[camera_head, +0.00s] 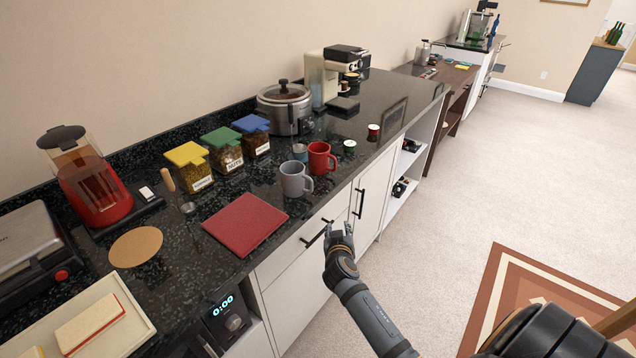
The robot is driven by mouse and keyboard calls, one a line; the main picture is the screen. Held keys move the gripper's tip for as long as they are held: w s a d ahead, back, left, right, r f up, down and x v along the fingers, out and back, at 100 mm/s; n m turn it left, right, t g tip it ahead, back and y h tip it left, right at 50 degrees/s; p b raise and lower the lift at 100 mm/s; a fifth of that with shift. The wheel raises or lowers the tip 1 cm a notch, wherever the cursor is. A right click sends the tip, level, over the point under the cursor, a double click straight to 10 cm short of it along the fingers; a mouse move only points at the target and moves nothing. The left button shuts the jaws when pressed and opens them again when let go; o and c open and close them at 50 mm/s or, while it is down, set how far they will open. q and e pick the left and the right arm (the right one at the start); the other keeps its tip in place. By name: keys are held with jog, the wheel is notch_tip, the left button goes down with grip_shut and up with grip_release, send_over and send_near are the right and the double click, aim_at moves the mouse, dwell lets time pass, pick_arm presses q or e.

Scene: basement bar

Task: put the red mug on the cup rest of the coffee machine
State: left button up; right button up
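The red mug (321,157) stands upright on the dark counter, its handle toward the right. A grey mug (294,179) stands close beside it, nearer to me. The coffee machine (322,79) is cream and black and stands farther back on the counter against the wall. Its cup rest is too small to make out clearly. My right gripper (341,230) is in front of the cabinet doors, below the counter edge and apart from both mugs. Its two fingers are spread with nothing between them. My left gripper is not in view.
A red square mat (245,223) lies near the counter's front edge. Jars with yellow, green and blue lids, a cooker (284,106) and a metal cup (300,153) stand behind the mugs.

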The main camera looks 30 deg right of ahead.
notch_tip(320, 180, up, 7)
jog(key=m+t+h, duration=0.1)
jog(key=m+h, duration=0.1)
jog(key=t, duration=0.2)
send_near(335, 163)
jog(key=p+x, duration=0.2)
jog(key=x, duration=0.5)
jog(key=shift+w+d, duration=0.15)
jog(key=shift+w+d+f, duration=0.2)
jog(key=shift+w+d, duration=0.05)
jog(key=shift+w, duration=0.1)
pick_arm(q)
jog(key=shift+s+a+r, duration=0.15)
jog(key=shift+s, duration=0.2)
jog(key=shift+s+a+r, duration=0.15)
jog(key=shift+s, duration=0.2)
pick_arm(e)
jog(key=shift+s, duration=0.1)
jog(key=shift+c, duration=0.4)
grip_shut()
